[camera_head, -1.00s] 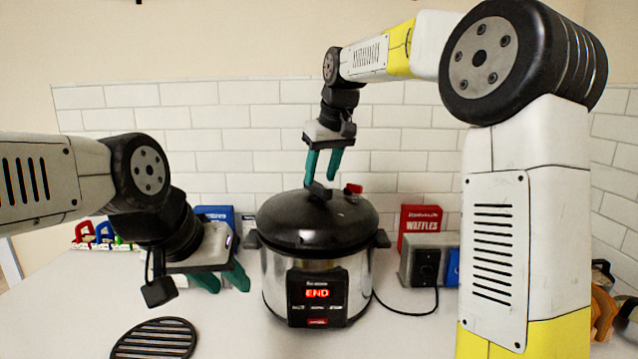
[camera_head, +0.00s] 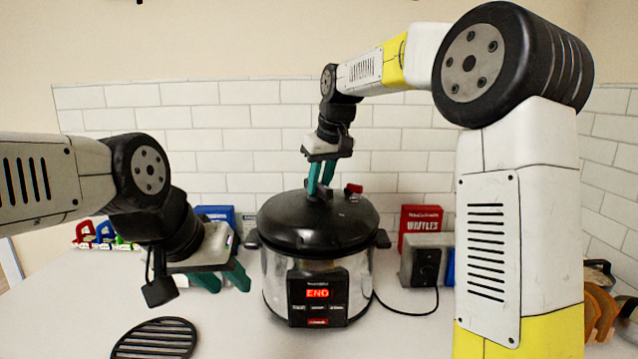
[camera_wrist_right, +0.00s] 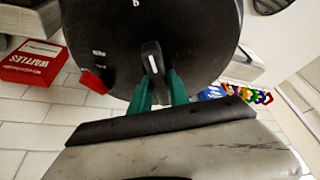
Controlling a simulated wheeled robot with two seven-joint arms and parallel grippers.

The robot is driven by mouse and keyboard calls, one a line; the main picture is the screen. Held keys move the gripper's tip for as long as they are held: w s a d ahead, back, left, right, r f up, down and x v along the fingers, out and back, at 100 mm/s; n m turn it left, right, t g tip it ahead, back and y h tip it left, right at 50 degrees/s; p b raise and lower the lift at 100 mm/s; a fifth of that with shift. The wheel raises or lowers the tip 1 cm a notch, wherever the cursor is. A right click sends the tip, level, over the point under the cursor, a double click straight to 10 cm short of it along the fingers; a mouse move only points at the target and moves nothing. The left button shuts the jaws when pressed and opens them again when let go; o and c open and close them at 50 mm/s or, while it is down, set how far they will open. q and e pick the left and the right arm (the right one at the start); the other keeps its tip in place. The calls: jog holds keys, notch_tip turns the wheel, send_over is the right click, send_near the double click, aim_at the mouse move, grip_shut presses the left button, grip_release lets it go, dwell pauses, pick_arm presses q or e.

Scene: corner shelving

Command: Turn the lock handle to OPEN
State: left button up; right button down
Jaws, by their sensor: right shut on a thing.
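A silver and black pressure cooker (camera_head: 345,285) stands on the counter with its black lid (camera_head: 345,222) on; its display reads END. My right gripper (camera_head: 318,190) points down at the lid top, its green fingers closed on a black handle. In the right wrist view the handle (camera_wrist_right: 153,58) stands between the fingertips of my right gripper (camera_wrist_right: 158,78). A small red piece (camera_head: 353,188) sits at the lid's back; it also shows in the right wrist view (camera_wrist_right: 92,82). My left gripper (camera_head: 228,284) is open and empty, left of the cooker.
A red waffles box (camera_head: 420,219) and a grey appliance (camera_head: 422,265) stand right of the cooker, with a black cord running forward. A black round trivet (camera_head: 155,340) lies front left. Blue box (camera_head: 214,213) and colourful items (camera_head: 95,236) are at the back left.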

jog(key=n+y, duration=0.1)
jog(key=n, duration=0.1)
jog(key=n+g, duration=0.1)
jog(key=n, duration=0.2)
jog(key=shift+w+d+n+y, duration=0.2)
jog(key=shift+n+y, duration=0.1)
jog(key=shift+y, duration=0.1)
jog(key=n+g, duration=0.1)
jog(key=n, duration=0.2)
jog(key=n+g, duration=0.1)
jog(key=n, duration=0.2)
jog(key=shift+w+g+y, duration=0.15)
jog(key=shift+g+y, duration=0.15)
jog(key=shift+g, duration=0.1)
jog(key=shift+n, duration=0.3)
jog(key=c, duration=1.2)
grip_release()
jog(key=shift+c, duration=0.2)
jog(key=shift+r, duration=0.1)
jog(key=v, duration=0.7)
jog(key=shift+r, duration=0.3)
